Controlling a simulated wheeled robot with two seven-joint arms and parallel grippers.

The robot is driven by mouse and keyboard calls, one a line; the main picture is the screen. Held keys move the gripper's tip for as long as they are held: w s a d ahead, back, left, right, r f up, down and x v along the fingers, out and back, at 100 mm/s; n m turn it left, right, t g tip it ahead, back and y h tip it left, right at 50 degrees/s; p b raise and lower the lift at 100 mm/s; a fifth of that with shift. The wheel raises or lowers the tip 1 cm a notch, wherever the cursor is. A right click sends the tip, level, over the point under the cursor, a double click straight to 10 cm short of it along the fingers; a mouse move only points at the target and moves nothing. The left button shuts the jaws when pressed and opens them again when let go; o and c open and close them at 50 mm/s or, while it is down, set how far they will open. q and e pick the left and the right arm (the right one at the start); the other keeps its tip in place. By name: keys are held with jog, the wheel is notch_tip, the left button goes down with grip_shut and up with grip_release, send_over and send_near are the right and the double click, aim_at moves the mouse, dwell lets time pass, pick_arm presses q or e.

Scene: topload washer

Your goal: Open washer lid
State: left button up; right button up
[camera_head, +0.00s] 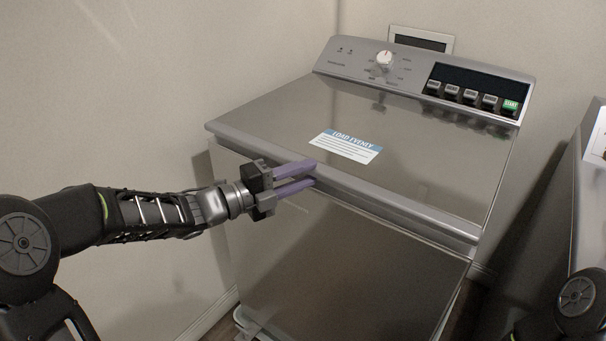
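The topload washer (345,273) stands in front of me with its grey metal lid (265,108) down. A blue and white "LOAD EVENLY" label (346,146) lies on the lid. My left gripper (314,174) is at the lid's front edge, left of its middle. Its two purple fingers are apart, one above the other, with a gap between them. The fingertips are at or very near the lid's front lip; I cannot tell if they touch it. Nothing shows held between them. My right gripper is not in view; only part of my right arm shows at the lower right.
The control panel (420,78) with a white knob (384,58) and several buttons rises behind the lid. Walls (150,90) stand close at the left and back. Another appliance (590,200) stands at the right edge, across a narrow gap. The space above the lid is clear.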

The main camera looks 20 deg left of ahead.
pick_arm(q)
grip_shut()
dwell(1.1)
